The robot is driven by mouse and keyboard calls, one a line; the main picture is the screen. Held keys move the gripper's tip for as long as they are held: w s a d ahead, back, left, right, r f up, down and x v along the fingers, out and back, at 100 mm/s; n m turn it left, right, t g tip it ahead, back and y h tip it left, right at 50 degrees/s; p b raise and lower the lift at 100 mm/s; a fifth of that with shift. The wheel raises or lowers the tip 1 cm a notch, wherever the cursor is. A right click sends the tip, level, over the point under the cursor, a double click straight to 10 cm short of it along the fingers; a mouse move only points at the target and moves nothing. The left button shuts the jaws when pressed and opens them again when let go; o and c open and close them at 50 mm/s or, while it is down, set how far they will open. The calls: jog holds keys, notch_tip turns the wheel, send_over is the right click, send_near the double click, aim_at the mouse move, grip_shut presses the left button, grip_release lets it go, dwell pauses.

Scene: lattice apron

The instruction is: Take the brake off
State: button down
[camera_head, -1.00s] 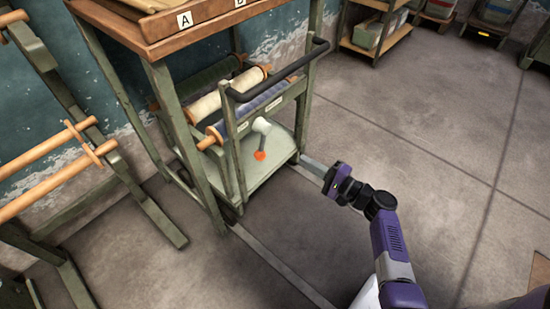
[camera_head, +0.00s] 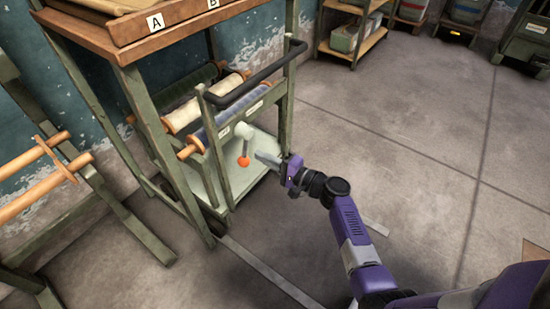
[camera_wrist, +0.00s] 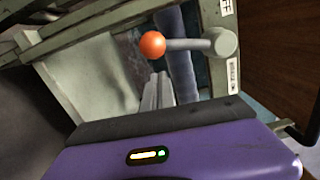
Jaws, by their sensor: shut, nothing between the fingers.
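The brake lever (camera_head: 243,131) is a pale grey arm with an orange ball knob (camera_head: 244,162), mounted on the front of a green cart (camera_head: 234,190). In the head view the lever hangs downward. In the wrist view the orange knob (camera_wrist: 152,44) is at upper middle, with the lever's grey arm (camera_wrist: 185,45) running right to its round pivot. My gripper (camera_head: 260,157) is shut and empty, just right of the knob in the head view. In the wrist view its fingertips (camera_wrist: 159,85) point at the knob; a small gap seems to remain, and contact is unclear.
A label ending in "FF" (camera_wrist: 228,8) and a smaller label (camera_wrist: 233,75) sit near the pivot. The cart has a black push handle (camera_head: 258,80) above and holds several fabric rolls. A wooden-topped table (camera_head: 125,45) stands over it at left.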

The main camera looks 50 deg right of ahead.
jog(key=shift+w+a+r, duration=0.1)
jog(key=shift+w+a, duration=0.05)
jog(key=shift+a, duration=0.65)
